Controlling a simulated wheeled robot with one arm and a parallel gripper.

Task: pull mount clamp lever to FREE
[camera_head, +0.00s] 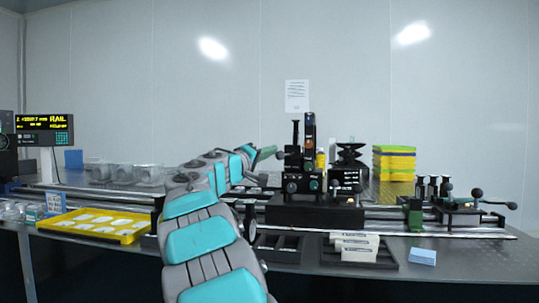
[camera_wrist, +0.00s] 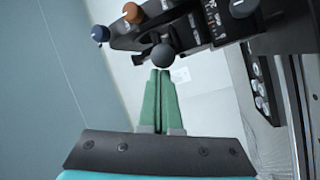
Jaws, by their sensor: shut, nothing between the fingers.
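My gripper (camera_wrist: 160,72) has green fingers, pressed together and empty. In the wrist view its tips are just at a dark ball knob (camera_wrist: 163,56) on a black mount (camera_wrist: 195,22); I cannot tell whether they touch. In the head view my gripper (camera_head: 277,151) points right, at the left side of the black optical mount (camera_head: 305,165) on the rail. Small ball-ended levers (camera_head: 334,184) show at the mount's lower right. I cannot tell which knob is the clamp lever, and no FREE mark is readable.
A second black carriage with ball-ended levers (camera_head: 477,193) sits on the rail at right. Yellow and green trays (camera_head: 394,163) are stacked behind. A yellow tray (camera_head: 97,226) and glassware stand at left.

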